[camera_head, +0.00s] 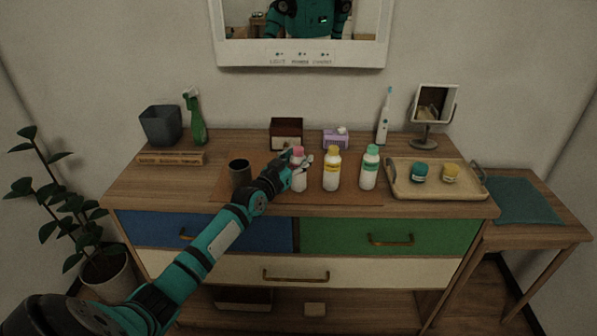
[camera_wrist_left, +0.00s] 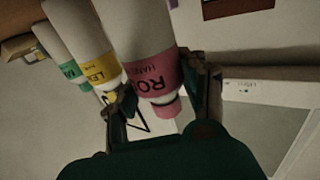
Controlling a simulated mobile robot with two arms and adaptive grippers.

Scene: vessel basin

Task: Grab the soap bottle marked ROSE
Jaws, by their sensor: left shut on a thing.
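The ROSE soap bottle (camera_head: 298,180) is white with a pink band and pink cap, and stands leftmost of three bottles on the dresser in the head view. In the left wrist view, the ROSE bottle (camera_wrist_left: 152,62) shows its pink label between the fingers. My left gripper (camera_head: 290,168) reaches in from the left and is shut on this bottle near its upper part; it also shows in the wrist view (camera_wrist_left: 160,95). Whether the bottle's base touches the dresser is hard to tell. My right gripper is not in view.
A yellow-banded bottle (camera_head: 332,172) and a green-banded bottle (camera_head: 369,170) stand close to the right. A dark cup (camera_head: 239,173) is left of my gripper. A tray (camera_head: 403,187) with two jars lies further right. Boxes (camera_head: 286,132) stand behind.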

